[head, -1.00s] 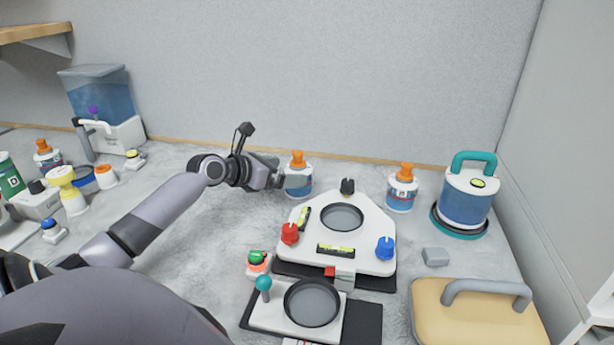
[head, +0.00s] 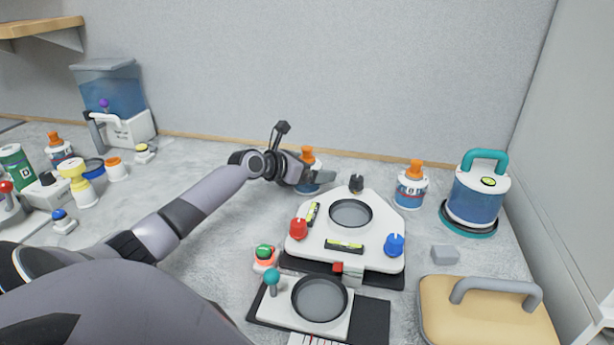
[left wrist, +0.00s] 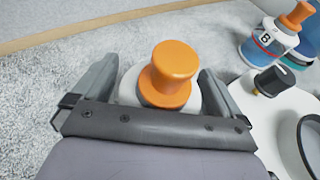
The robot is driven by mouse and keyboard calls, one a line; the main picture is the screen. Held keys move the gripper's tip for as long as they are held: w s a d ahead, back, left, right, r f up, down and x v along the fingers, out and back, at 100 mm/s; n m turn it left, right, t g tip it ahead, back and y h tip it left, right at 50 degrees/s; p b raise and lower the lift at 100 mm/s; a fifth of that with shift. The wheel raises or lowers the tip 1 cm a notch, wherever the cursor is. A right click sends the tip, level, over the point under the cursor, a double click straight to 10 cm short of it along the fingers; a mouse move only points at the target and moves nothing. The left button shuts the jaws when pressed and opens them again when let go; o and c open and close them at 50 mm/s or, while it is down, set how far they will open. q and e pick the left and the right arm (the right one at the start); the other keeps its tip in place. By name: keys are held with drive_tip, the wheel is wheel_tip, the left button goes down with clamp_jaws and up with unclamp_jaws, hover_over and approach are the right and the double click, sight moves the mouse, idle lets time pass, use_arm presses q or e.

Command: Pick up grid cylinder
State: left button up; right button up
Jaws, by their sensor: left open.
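A white-and-blue cylindrical bottle with an orange knob top (head: 307,155) stands on the counter behind the white triangular device. Its label is hidden, so I cannot tell whether it is the grid cylinder. My left gripper (head: 322,178) is at this bottle and partly covers it. In the left wrist view the bottle's orange top (left wrist: 168,75) sits between the two open fingers of my left gripper (left wrist: 158,70). I cannot tell whether a finger touches it. A similar bottle marked B (left wrist: 268,42) stands farther right; it also shows in the head view (head: 411,188). My right gripper is out of view.
The triangular device (head: 372,240) with red and blue knobs stands close in front. A teal-handled blue container (head: 478,195), a grey block (head: 445,254) and a tan handled board (head: 490,315) lie to the right. A water tank (head: 108,92) is back left.

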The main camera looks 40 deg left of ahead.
use_arm(q)
drive_tip(key=c, duration=1.2)
drive_tip(key=shift+r, duration=0.1)
drive_tip(key=shift+c, duration=0.2)
